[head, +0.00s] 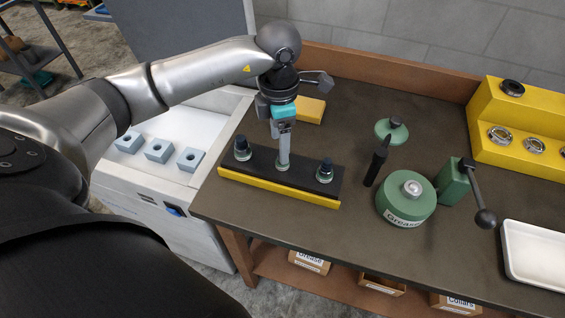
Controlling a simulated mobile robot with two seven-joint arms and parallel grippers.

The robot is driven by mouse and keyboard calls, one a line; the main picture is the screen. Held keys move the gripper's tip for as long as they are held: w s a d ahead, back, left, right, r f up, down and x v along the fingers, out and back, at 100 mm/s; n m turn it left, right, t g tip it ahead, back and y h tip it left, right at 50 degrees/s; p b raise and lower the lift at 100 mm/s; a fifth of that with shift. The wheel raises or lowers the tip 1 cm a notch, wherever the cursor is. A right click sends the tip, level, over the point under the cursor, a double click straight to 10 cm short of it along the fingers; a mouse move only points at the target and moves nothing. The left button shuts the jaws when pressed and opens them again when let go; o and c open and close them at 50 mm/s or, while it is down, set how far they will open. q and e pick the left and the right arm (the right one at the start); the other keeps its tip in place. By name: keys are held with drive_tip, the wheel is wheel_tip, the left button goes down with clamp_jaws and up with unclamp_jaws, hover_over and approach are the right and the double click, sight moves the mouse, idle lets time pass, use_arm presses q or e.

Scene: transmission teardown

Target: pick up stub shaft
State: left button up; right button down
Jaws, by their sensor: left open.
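My left gripper (283,125) reaches down over a black block with a yellow front (300,189) on the bench. It is open, with its jaws at the upper end of a pale grey upright shaft (284,150), likely the stub shaft. The shaft stands in the middle position of the block, its foot at a ring. I cannot tell whether the jaws touch it. Shorter dark pieces with metal rings stand at the block's left (242,149) and right (325,171) positions. My right gripper is not in view.
A green grease tin (406,204), its lid (391,131), a black brush-like tool (377,162) and a green lever device (454,184) stand to the right. Beyond are a yellow rack (520,118) and white tray (536,252). A yellow block (310,109) lies behind the gripper.

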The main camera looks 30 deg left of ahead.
use_arm(q)
drive_tip(key=f, duration=0.5)
drive_tip(key=shift+w+d, duration=0.1)
drive_tip(key=shift+w, duration=0.3)
drive_tip(key=shift+c, duration=0.3)
clamp_jaws()
